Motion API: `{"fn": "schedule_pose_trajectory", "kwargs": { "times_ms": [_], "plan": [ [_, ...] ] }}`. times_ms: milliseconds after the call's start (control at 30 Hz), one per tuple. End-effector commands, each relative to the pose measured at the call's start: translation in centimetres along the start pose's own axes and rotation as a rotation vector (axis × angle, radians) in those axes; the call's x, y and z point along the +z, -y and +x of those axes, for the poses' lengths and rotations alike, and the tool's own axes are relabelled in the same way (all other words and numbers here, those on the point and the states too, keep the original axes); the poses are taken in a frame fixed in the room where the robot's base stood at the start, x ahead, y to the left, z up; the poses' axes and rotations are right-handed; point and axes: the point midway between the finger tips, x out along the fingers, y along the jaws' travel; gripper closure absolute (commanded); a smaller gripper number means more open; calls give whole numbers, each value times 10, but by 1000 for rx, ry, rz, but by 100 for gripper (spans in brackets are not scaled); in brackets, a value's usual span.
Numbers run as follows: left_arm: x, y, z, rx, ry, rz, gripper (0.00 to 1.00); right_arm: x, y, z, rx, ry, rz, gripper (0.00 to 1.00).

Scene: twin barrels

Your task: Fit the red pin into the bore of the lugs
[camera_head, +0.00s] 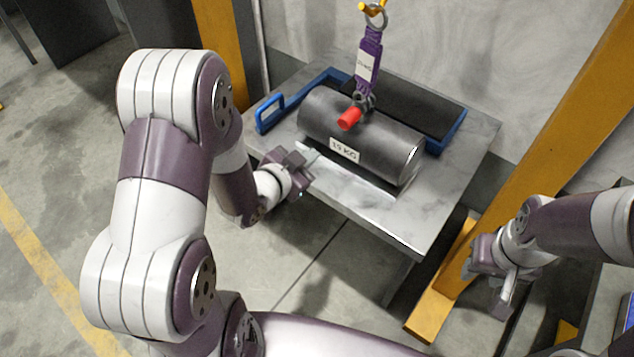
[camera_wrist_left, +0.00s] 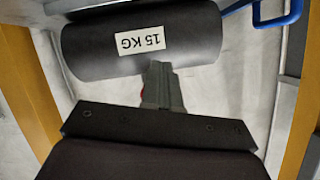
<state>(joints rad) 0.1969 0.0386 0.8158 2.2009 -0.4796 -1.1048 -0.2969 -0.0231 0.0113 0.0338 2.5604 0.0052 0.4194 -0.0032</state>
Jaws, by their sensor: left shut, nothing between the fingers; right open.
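The red pin (camera_head: 349,118) sits at the dark lugs (camera_head: 364,101) on top of a dark barrel (camera_head: 360,140) labelled 15 KG. Its red end sticks out toward the lower left; how deep it is in the bore is hidden. My left gripper (camera_head: 307,156) is shut and empty, at the table's front left edge, in front of the barrel and apart from the pin. In the left wrist view its fingers (camera_wrist_left: 160,86) point at the barrel (camera_wrist_left: 140,42); a small red patch shows beside them. My right gripper (camera_head: 490,282) is open and empty, right of the table.
A purple strap (camera_head: 369,62) hangs from a hook (camera_head: 375,14) down to the lugs. A blue-edged dark cradle (camera_head: 447,128) lies behind the barrel on the grey table (camera_head: 462,165). Yellow posts (camera_head: 545,130) stand at both sides. The table's front right is clear.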

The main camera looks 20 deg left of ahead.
Motion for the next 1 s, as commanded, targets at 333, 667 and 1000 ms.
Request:
{"fn": "schedule_pose_trajectory", "kwargs": {
  "times_ms": [333, 667, 1000],
  "plan": [
    [-40, -9, -23, -166, -368, 599, 100, 4, 0, 38, 0, -3, 0, 57],
    [-57, -8, 16, -171, -368, 622, 100, 4, 0, 37, 0, -2, 0, 57],
    [-63, -7, 31, -171, -367, 619, 100, 4, 0, 37, 0, -1, 0, 57]
  ]
}}
